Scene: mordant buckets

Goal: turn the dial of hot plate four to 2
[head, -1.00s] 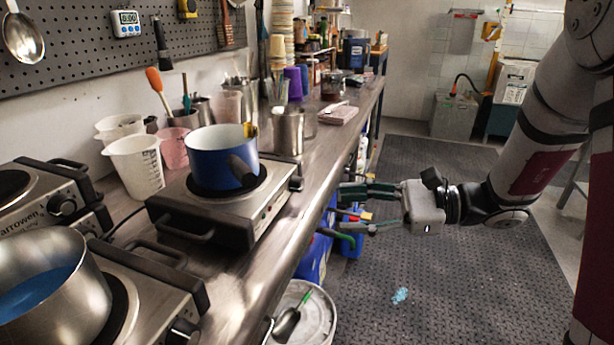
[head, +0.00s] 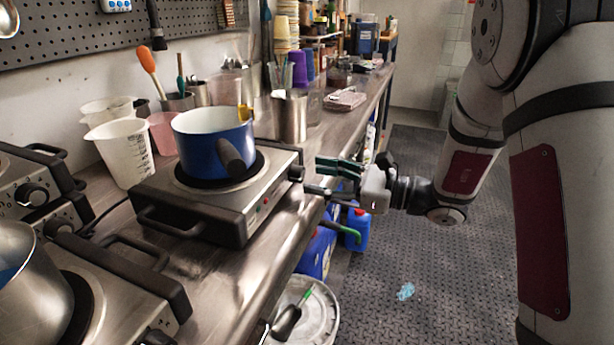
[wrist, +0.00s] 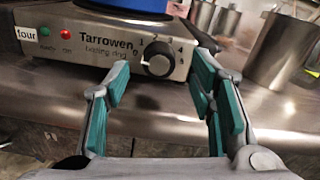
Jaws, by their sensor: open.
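Hot plate four (head: 262,207) stands on the steel bench with a blue pot (head: 213,147) on its burner. Its front panel (wrist: 92,48) shows in the wrist view, with a "four" label at the left. The dial (wrist: 159,63) is a round knob at the panel's right, with numbers around it; its pointer setting is too small to read surely. The dial also shows in the head view (head: 296,173). My gripper (head: 316,175) is open in front of the dial. In the wrist view, its green-padded fingers (wrist: 158,78) lie either side of the dial, with no clear contact.
More hot plates (head: 120,290) stand at the near left, one under a steel pot (head: 30,300). A steel beaker (head: 290,117) stands beyond hot plate four. The floor aisle is open.

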